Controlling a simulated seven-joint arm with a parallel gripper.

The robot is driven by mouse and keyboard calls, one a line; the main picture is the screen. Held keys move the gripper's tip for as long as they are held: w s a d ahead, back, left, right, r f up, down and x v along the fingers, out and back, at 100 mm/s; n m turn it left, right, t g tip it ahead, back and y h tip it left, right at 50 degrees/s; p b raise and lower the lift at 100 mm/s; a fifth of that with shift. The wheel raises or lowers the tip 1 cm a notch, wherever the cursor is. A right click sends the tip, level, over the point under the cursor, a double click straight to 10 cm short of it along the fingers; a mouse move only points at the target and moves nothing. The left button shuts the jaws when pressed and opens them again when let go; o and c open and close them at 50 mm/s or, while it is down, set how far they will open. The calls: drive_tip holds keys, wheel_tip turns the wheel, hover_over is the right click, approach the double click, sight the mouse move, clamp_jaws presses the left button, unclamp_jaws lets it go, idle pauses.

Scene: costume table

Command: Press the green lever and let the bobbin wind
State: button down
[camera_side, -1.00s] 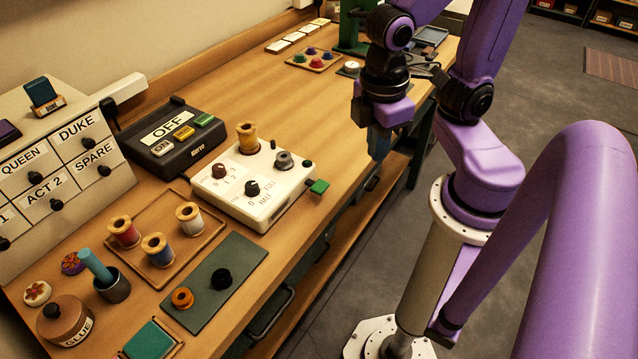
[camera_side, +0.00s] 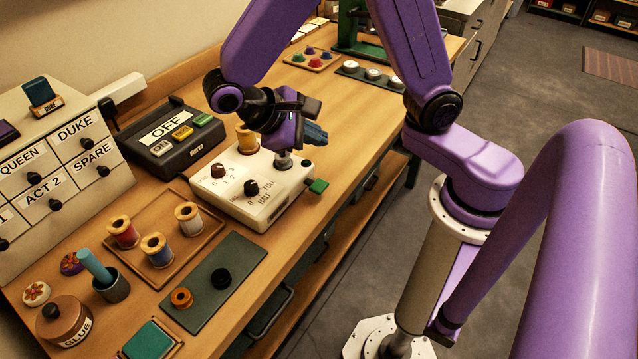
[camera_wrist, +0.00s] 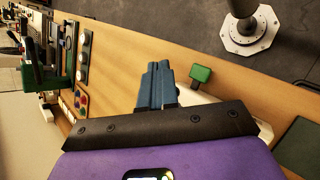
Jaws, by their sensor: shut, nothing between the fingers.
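The green lever (camera_side: 318,186) sticks out from the right side of the white winder box (camera_side: 240,214). It also shows in the wrist view (camera_wrist: 201,74), just right of my fingertips and apart from them. My gripper (camera_side: 316,136) is over the back right part of the box, above and behind the lever; in the wrist view (camera_wrist: 158,68) its blue fingers are shut together and empty. The bobbin (camera_side: 247,138) stands at the back of the box, partly hidden by my wrist. A brown knob (camera_side: 218,170) and a black knob (camera_side: 251,188) are on the box top.
A dark switch box (camera_side: 170,138) marked OFF stands left of the winder. A tray of thread spools (camera_side: 157,250) and a green mat (camera_side: 214,285) lie in front. Trays of small coloured pieces (camera_side: 313,57) lie farther back. The table right of my gripper is clear.

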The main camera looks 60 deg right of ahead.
idle(0.3)
approach(323, 184)
drive_tip(key=shift+s+d+f, duration=0.35)
drive_tip(key=shift+d+f, duration=0.05)
drive_tip(key=shift+d, duration=0.45)
drive_tip(key=shift+s+d+f, duration=0.35)
drive_tip(key=shift+d+f, duration=0.1)
drive_tip(key=shift+d, duration=0.35)
drive_tip(key=shift+s+d+f, duration=0.35)
drive_tip(key=shift+d+f, duration=0.05)
drive_tip(key=shift+d, duration=0.45)
drive_tip(key=shift+f, duration=0.4)
drive_tip(key=shift+f, duration=0.9)
idle(1.4)
drive_tip(key=shift+r, duration=1.35)
drive_tip(key=shift+r, duration=2.5)
